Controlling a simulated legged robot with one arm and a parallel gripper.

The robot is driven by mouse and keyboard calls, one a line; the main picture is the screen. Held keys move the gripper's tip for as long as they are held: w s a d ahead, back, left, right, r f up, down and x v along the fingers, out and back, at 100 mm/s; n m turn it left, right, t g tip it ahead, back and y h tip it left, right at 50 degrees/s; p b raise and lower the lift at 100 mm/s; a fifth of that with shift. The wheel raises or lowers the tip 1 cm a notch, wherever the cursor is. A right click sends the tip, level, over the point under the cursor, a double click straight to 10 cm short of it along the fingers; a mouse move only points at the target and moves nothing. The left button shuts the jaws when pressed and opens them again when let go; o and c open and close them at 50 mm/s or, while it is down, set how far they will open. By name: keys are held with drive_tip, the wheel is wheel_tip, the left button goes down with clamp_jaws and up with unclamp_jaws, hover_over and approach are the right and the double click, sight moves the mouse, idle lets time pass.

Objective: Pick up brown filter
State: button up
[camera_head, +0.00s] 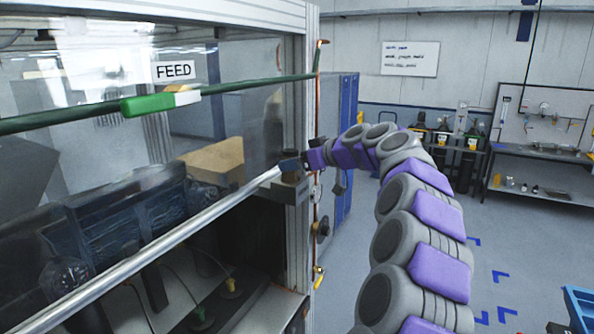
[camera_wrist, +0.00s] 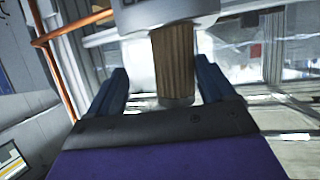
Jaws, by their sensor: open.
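The brown filter (camera_wrist: 175,62) is a ribbed upright cylinder in the wrist view. Its top meets a pale grey round housing (camera_wrist: 165,14), and a grey end cap shows at its bottom. My gripper (camera_wrist: 161,66) is open, with one blue finger on each side of the filter. A gap shows on both sides, wider on the left. In the head view my gripper (camera_head: 290,164) is at the right end of the machine, by its corner post. I cannot make out the filter there.
A metal-framed machine with a FEED sign (camera_head: 174,71) fills the left. A silver rail (camera_head: 150,246) and a green bar with a green-and-white tag (camera_head: 160,102) cross its front. A copper pipe (camera_wrist: 72,28) runs left of my gripper. Open floor lies to the right.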

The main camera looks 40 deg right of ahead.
sight(280, 178)
drive_tip(key=w+a, duration=0.1)
drive_tip(key=w+a+f, duration=0.1)
drive_tip(key=w+a, duration=0.1)
drive_tip(key=shift+w+a+p, duration=0.2)
drive_tip(key=shift+p, duration=0.1)
drive_tip(key=shift+a, duration=0.3)
drive_tip(key=shift+s+a+r, duration=0.1)
drive_tip(key=shift+s+r, duration=0.05)
drive_tip(key=shift+s, duration=0.15)
drive_tip(key=shift+c, duration=0.7)
drive_tip(key=shift+d+f, duration=0.2)
drive_tip(key=shift+d, duration=1)
drive_tip(key=c, duration=0.5)
drive_tip(key=shift+c, duration=0.5)
drive_tip(key=shift+a, duration=0.1)
drive_tip(key=shift+c, duration=0.8)
drive_tip(key=shift+a+r, duration=0.1)
drive_tip(key=shift+a, duration=0.35)
drive_tip(key=shift+c, duration=0.8)
